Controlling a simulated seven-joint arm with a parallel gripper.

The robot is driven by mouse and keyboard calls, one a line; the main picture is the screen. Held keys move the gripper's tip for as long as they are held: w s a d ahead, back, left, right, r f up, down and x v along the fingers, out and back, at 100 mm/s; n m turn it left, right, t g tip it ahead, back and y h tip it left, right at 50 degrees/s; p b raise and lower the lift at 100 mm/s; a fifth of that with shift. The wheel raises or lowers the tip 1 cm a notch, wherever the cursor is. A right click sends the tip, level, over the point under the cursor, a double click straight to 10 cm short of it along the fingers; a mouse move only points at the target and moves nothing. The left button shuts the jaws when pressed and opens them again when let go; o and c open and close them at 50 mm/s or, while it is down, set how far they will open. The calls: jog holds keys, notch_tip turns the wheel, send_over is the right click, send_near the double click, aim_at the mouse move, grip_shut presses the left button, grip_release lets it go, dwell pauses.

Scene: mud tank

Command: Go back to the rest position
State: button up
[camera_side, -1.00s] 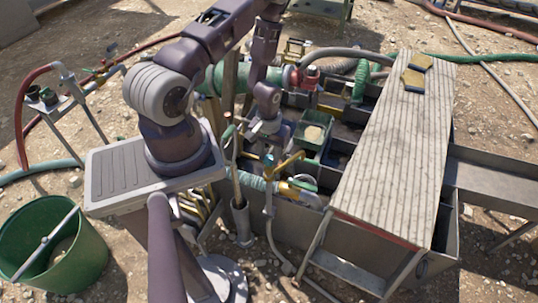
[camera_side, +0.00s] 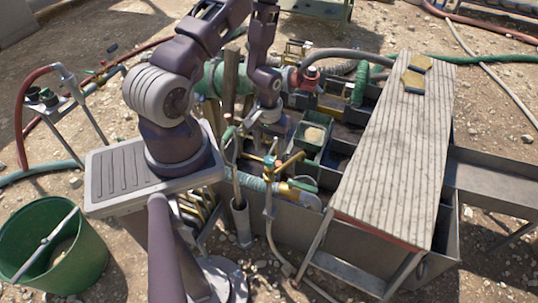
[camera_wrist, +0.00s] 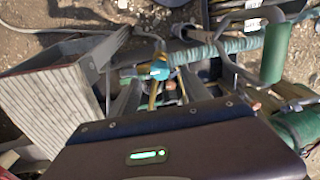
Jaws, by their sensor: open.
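My gripper (camera_side: 268,128) hangs below my purple arm, over the middle of the mud tank in the side view. Its fingertips are hard to make out there among the pipes and trays. I see nothing held. The jaws are open.
Valve pipes (camera_side: 269,170) stand close in front of my gripper. A green bucket (camera_side: 85,270) stands lower left.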

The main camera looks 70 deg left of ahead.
notch_tip(320, 180, up, 3)
jog(key=shift+f, duration=0.1)
dwell(0.3)
jog(key=w+d+r+m+t+y, duration=0.15)
jog(key=d+r, duration=0.25)
jog(key=r, duration=0.8)
jog(key=w+d+r+m+t, duration=0.1)
jog(key=w+d+r+m, duration=0.2)
jog(key=r, duration=0.9)
jog(key=s+d+r+m+t+h, duration=0.1)
jog(key=s+d+r+m+t, duration=0.2)
jog(key=s+d+r, duration=0.7)
jog(key=s+r+m, duration=0.1)
jog(key=s+r, duration=0.1)
jog(key=s, duration=0.2)
jog(key=shift+r, duration=0.25)
jog(key=shift+h, duration=0.25)
